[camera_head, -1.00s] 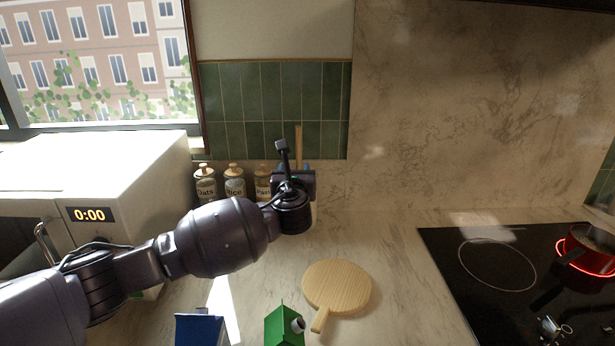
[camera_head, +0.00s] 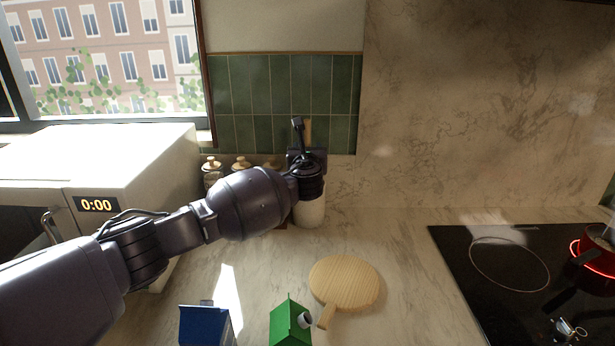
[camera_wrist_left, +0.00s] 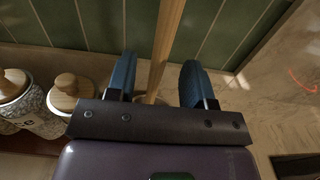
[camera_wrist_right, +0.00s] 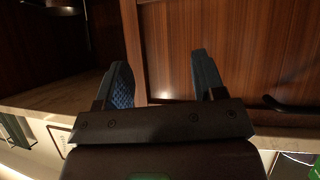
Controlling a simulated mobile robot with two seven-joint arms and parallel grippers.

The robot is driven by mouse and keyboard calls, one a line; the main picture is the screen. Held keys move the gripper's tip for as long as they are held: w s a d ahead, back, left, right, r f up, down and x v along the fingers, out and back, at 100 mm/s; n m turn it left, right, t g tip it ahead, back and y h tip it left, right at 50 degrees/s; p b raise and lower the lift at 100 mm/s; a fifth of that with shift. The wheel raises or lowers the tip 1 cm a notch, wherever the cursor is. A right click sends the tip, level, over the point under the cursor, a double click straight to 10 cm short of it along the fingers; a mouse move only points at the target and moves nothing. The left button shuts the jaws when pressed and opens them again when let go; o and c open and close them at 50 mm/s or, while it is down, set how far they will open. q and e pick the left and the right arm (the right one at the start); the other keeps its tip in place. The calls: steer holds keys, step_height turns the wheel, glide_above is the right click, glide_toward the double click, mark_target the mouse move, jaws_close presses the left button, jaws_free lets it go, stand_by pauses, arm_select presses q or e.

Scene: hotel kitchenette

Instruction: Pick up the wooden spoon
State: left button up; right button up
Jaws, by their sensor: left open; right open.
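The wooden spoon (camera_head: 308,128) stands upright by the green tiles, with its lower part hidden behind my left gripper in the head view. A pale crock (camera_head: 310,213) shows just below the gripper. My left gripper (camera_head: 303,152) is open at the spoon. In the left wrist view, the spoon's light handle (camera_wrist_left: 167,45) runs between the two blue fingers (camera_wrist_left: 156,80), with gaps on both sides. My right gripper (camera_wrist_right: 160,82) is open and empty, facing brown wooden panels, and is out of the head view.
Lidded jars (camera_head: 241,164) stand left of the crock, partly behind my left arm. A microwave (camera_head: 100,185) is at left. A round wooden board (camera_head: 345,283), green carton (camera_head: 290,325) and blue carton (camera_head: 205,325) are in front. The hob (camera_head: 500,262) holds a red pot (camera_head: 598,258).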

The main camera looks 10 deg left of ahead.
arm_select(q)
steer(key=shift+w+a, duration=0.25)
steer(key=shift+w, duration=0.7)
jaws_close()
